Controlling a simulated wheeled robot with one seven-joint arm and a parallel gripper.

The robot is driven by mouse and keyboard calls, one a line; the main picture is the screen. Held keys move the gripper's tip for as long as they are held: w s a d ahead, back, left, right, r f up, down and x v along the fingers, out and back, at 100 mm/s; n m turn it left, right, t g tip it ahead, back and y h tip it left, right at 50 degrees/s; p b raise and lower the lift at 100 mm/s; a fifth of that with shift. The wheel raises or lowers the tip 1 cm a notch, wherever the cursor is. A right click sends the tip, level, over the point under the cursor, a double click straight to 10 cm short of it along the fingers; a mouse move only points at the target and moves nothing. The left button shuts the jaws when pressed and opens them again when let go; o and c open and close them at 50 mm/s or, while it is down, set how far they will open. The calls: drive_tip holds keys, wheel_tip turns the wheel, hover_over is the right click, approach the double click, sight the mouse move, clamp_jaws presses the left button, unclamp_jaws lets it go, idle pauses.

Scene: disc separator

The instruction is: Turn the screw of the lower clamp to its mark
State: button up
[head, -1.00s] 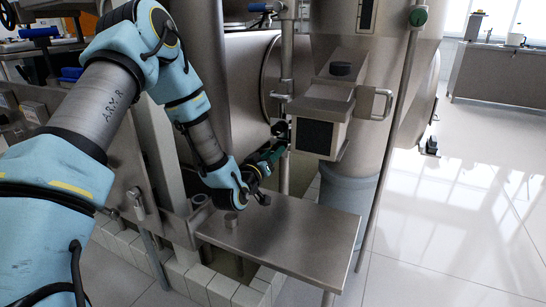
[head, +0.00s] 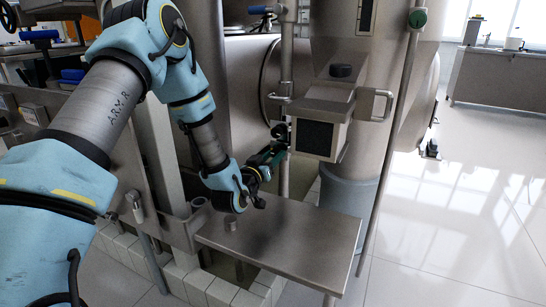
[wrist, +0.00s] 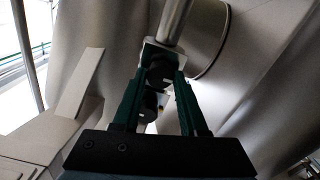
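A dark round knob (wrist: 159,76), which looks like a clamp screw, sits below a light metal block on a pipe in the wrist view. The two green fingers of my gripper (wrist: 160,82) stand on either side of it, tips close to its sides. I cannot tell whether they press on it. In the head view my gripper (head: 275,154) points up and right at the vertical pipe (head: 285,174), below a dark clamp part (head: 280,131). No mark can be made out.
A steel box with a black panel (head: 314,137) stands close right of my gripper. A flat steel shelf (head: 290,235) lies below it. A large steel drum (head: 248,80) is behind. Open floor (head: 450,230) lies to the right.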

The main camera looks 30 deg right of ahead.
drive_tip(key=o, duration=0.4)
drive_tip(key=v, duration=1)
drive_tip(key=shift+s+a+p, duration=0.2)
drive_tip(key=shift+a+p, duration=0.15)
drive_tip(key=shift+p, duration=0.05)
